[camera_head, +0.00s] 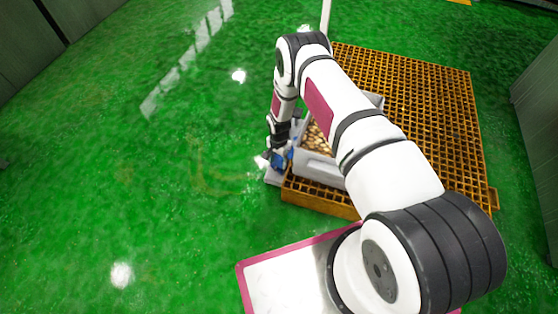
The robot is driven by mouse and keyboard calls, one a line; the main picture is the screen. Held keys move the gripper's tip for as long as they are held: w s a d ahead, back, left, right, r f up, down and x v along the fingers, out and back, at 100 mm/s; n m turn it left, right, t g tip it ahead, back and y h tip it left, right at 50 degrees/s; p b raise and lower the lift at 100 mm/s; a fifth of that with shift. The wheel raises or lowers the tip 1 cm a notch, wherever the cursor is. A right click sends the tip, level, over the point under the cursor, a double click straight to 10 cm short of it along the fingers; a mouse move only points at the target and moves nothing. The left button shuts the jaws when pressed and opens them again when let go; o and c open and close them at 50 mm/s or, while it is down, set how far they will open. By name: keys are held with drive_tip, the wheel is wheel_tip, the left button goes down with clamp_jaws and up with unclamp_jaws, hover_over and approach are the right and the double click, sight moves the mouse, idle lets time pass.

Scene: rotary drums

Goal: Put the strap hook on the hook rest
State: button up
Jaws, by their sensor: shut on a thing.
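My gripper (277,153) is small in the head view, low at the left side of a grey bin, near the front left corner of an orange grating. It is shut on a small blue thing (281,160), which may be the strap hook. The picture is too small to show its shape. A pale grey ledge or block (273,177) sits just below the gripper, beside the grating. I cannot tell whether it is the hook rest, or whether the blue thing touches it.
The grey bin (318,166) holds brown pieces and stands on the orange grating (440,110), partly behind my arm. A pale post (326,17) rises behind it. Grey walls stand at the left (20,45) and right (540,95). The glossy green floor (120,180) is clear at left.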

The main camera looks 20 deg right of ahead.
drive_tip(key=shift+f, duration=0.15)
drive_tip(key=o, duration=0.9)
drive_tip(key=shift+o, duration=0.2)
